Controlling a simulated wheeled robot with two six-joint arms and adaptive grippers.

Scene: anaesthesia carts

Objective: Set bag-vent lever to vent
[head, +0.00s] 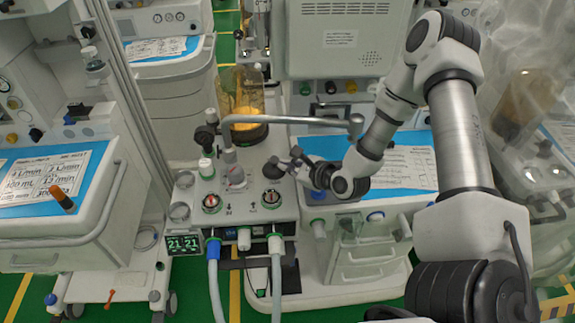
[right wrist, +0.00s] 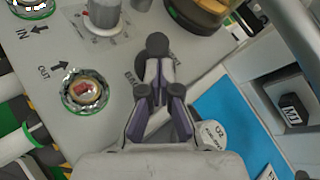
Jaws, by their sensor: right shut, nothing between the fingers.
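My right gripper (head: 284,164) reaches in from the right over the white top of the absorber unit (head: 222,205). In the right wrist view its fingers (right wrist: 157,75) are together, with nothing between them. A dark ball knob (right wrist: 156,43), which looks like the end of the bag-vent lever, is just beyond the fingertips. I cannot tell whether they touch. A dark round base is partly hidden behind the fingers. The lever's setting is hard to read, as the gripper covers part of the label. My left gripper is not in view.
A grey knob (head: 236,178) and the OUT port (right wrist: 84,91) lie left of the gripper. A grey bent arm (head: 290,120) crosses above the unit. Hoses (head: 276,275) hang in front. A cart with a blue top (head: 405,185) stands at right.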

